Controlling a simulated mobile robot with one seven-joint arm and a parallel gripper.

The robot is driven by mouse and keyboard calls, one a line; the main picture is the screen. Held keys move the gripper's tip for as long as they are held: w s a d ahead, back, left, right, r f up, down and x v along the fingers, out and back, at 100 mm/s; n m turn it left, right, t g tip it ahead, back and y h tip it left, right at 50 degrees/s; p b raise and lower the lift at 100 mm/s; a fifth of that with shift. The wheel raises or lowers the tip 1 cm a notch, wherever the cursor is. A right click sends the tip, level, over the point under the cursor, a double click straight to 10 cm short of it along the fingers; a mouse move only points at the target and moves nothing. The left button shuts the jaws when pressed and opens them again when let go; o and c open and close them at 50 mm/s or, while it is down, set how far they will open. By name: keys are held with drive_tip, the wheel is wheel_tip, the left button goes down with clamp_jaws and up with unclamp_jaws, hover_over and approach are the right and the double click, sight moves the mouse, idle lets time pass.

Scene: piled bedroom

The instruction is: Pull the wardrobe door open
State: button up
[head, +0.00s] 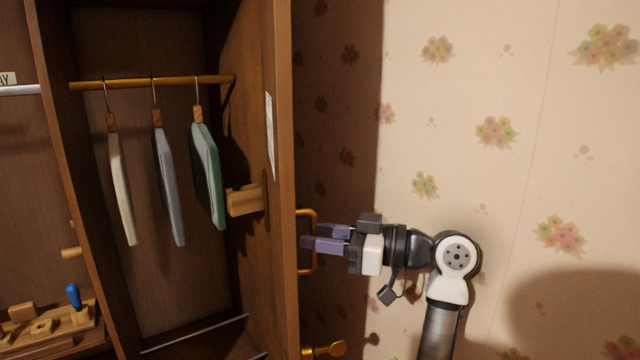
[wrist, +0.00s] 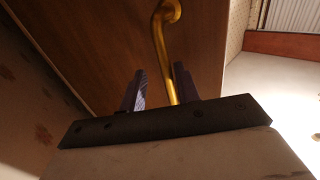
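The wardrobe door (head: 284,200) stands swung open, its edge towards me, and the wardrobe's inside shows to its left. A gold bar handle (head: 313,262) is on the door's outer face, on the right. My gripper (head: 303,241) is at the handle, its purple fingers pointing left towards the door. In the wrist view, the handle (wrist: 163,40) runs down between the fingertips of my gripper (wrist: 160,78), closer to the right finger. The fingers are apart, with a gap beside the bar. Whether one finger touches the bar is hard to tell.
Several hangers with clothes, one green (head: 207,175), hang from a rail (head: 130,83) inside. A wooden block (head: 243,200) sits on the door's inner side. A gold knob (head: 328,349) shows below the handle. The flowered wall (head: 500,190) is behind my arm.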

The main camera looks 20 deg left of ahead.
wheel_tip(320, 180, up, 20)
drive_tip(key=shift+b, duration=0.35)
drive_tip(key=shift+w, duration=0.1)
